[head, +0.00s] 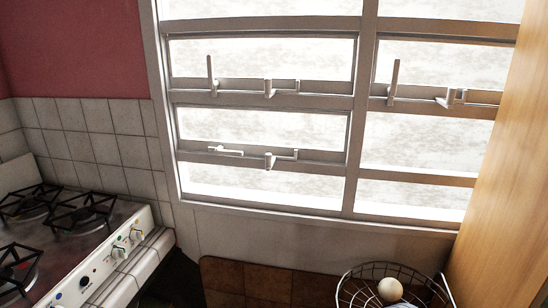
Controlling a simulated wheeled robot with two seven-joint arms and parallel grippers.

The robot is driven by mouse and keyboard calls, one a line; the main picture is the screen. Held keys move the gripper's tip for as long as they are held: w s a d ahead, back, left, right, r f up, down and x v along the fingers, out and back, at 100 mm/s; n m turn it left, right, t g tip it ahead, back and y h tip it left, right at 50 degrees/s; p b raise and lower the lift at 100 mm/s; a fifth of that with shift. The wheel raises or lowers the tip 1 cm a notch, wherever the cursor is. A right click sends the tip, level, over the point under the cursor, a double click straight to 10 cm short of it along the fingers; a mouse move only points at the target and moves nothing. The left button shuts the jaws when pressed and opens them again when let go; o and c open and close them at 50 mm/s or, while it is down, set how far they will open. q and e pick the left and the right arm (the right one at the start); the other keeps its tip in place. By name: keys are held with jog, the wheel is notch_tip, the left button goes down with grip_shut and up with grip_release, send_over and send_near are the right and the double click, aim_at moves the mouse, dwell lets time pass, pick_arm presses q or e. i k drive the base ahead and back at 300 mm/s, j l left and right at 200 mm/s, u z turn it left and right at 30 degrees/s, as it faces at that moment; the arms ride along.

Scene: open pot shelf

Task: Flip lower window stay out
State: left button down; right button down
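The lower window stay (226,151) is a small pale bar on the lower left sash rail, lying nearly flat along it. A latch handle (271,160) sits to its right on the same rail. The upper left stay (211,75) stands upright on the rail above, with another latch handle (269,88) beside it. The right-hand stay (394,80) also stands upright, slightly tilted. Neither of my grippers shows in the head view.
A gas stove (70,230) with black grates and knobs stands at the left. A wire basket (430,283) holding a pale round item (390,289) is at the lower right. A wooden panel (515,170) closes off the right side. A brown tiled surface (245,283) lies below the window.

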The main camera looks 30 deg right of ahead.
aim_at(269, 159)
jog(key=z, duration=1.1)
jog(key=i+l+z, duration=0.25)
jog(key=k+j, duration=0.1)
